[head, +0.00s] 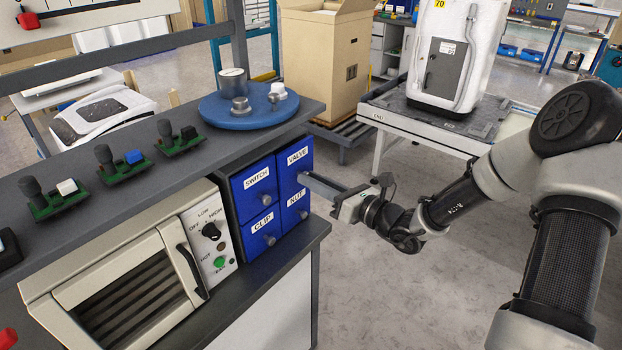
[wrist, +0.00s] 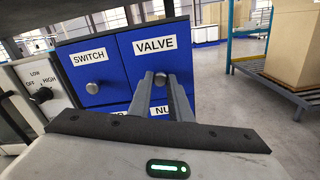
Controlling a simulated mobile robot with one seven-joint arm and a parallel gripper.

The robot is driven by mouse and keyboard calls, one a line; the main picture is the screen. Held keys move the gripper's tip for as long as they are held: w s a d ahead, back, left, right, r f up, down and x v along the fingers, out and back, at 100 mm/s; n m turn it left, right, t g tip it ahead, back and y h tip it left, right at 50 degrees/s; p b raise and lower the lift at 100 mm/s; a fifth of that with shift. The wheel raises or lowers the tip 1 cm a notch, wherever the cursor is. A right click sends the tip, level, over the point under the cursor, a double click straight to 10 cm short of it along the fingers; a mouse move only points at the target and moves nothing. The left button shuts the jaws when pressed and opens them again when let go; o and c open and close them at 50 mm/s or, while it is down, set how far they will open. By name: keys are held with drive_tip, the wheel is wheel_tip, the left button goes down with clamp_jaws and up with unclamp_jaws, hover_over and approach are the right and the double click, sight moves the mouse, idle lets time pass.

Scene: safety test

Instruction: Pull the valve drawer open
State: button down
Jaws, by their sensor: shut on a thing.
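The blue valve drawer (head: 291,166), labelled VALVE, is the upper right of the drawers in a blue cabinet. Its front looks level with its neighbours. The drawer also shows in the wrist view (wrist: 135,62). My gripper (head: 304,179) reaches it from the right. In the wrist view my two fingers (wrist: 161,82) are shut on the valve drawer's round knob (wrist: 161,77). In the head view the fingers hide that knob.
The switch drawer (head: 248,196) is left of it; the clip drawer (head: 254,240) and nut drawer (head: 297,207) are below. A grey shelf (head: 190,155) overhangs the cabinet. An oven (head: 135,285) stands left. Floor (head: 390,290) in front of the drawers is clear.

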drive_tip(key=p+v, duration=0.3)
drive_tip(key=v, duration=0.9)
drive_tip(key=shift+s+d, duration=0.25)
drive_tip(key=shift+d, duration=0.05)
drive_tip(key=c, duration=1.6)
unclamp_jaws()
drive_tip(key=v, duration=1.7)
drive_tip(key=shift+s+d, duration=0.1)
drive_tip(key=shift+d, duration=0.05)
